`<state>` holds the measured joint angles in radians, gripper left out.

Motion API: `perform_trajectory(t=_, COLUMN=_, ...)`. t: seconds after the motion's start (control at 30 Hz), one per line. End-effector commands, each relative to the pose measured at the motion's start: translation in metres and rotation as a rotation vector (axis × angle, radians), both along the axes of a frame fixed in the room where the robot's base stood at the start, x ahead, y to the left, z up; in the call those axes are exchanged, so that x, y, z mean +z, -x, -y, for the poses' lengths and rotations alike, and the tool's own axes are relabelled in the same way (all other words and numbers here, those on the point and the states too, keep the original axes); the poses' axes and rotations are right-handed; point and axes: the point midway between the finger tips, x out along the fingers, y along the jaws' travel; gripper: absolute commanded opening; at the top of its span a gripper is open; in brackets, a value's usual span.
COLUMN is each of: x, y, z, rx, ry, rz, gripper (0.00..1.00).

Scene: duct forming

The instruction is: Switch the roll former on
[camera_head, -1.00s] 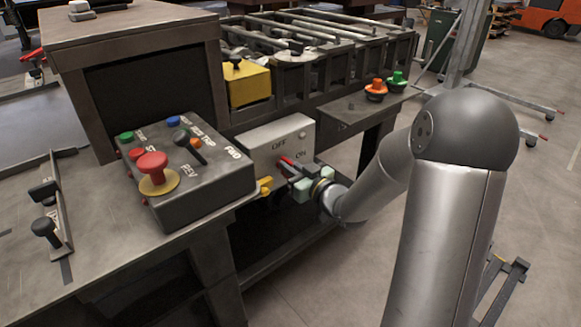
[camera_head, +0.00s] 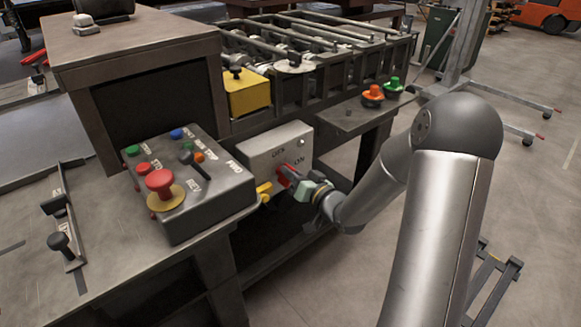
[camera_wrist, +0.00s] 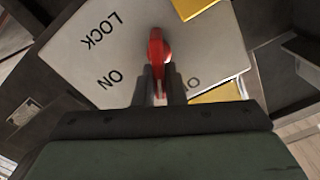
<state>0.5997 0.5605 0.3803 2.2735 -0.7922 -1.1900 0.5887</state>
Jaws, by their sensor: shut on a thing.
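The roll former's switch is a light grey box (camera_head: 262,161) marked OFF and ON, below the machine's side. Its red handle (camera_head: 284,174) sits on the front face. In the wrist view, the red handle (camera_wrist: 157,48) stands between my two dark fingers, over a plate marked LOCK and ON; another label is partly hidden by the right finger. My gripper (camera_head: 296,179) is shut on the red handle. In the wrist view, my gripper (camera_wrist: 160,82) hides the handle's lower part. I cannot tell exactly which label the handle points at.
A control box (camera_head: 190,190) with a red mushroom button (camera_head: 160,181) stands left of the switch. A yellow block (camera_head: 246,92) sits above it. Orange (camera_head: 373,92) and green (camera_head: 393,84) knobs stand on the shelf at right. A yellow tab (camera_head: 264,190) is close beside my gripper.

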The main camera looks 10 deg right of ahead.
Motion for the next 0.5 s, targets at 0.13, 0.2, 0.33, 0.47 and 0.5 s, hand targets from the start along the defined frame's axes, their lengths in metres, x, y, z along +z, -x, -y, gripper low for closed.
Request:
perform_trajectory(t=0.13, x=0.0019, y=-0.0005, z=0.0023, rx=-0.001, ry=-0.126, rz=-0.065, gripper=0.0)
perform_trajectory(t=0.2, x=0.0015, y=-0.0009, z=0.003, rx=-0.002, ry=-0.186, rz=-0.095, gripper=0.0)
perform_trajectory(t=0.33, x=-0.0002, y=-0.0013, z=0.0043, rx=-0.002, ry=-0.296, rz=-0.152, gripper=0.0)
perform_trajectory(t=0.47, x=-0.0016, y=-0.0016, z=0.0055, rx=-0.002, ry=-0.406, rz=-0.207, gripper=0.0)
perform_trajectory(t=0.5, x=-0.0021, y=-0.0018, z=0.0057, rx=-0.002, ry=-0.44, rz=-0.224, gripper=0.0)
